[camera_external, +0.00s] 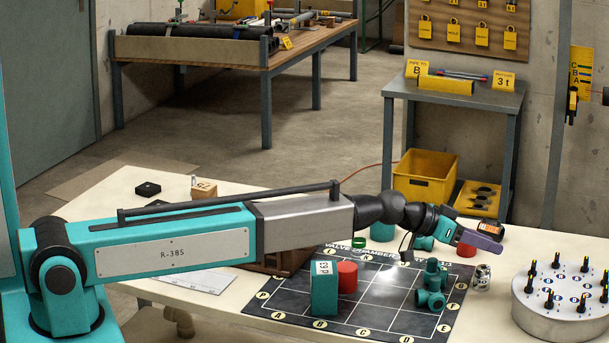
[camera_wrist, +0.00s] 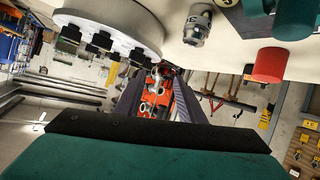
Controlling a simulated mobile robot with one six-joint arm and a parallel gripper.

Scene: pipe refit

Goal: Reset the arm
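My arm reaches across the table from the left in the external view, nearly level. My gripper (camera_external: 480,241) is at its right end, above the right part of the table and apart from the things below. In the wrist view the two dark fingers of my gripper (camera_wrist: 157,76) stand apart with nothing between them; only distant background shows through the gap. The gripper is open and empty. From outside, one finger largely hides the other.
A black lettered mat (camera_external: 340,316) holds a teal block (camera_external: 325,292), a red cylinder (camera_external: 348,277) and a teal pipe fitting (camera_external: 431,290). A round grey stand (camera_external: 560,310) with several black knobs is at right, near a metal fitting (camera_external: 482,278). A yellow crate (camera_external: 425,180) stands behind.

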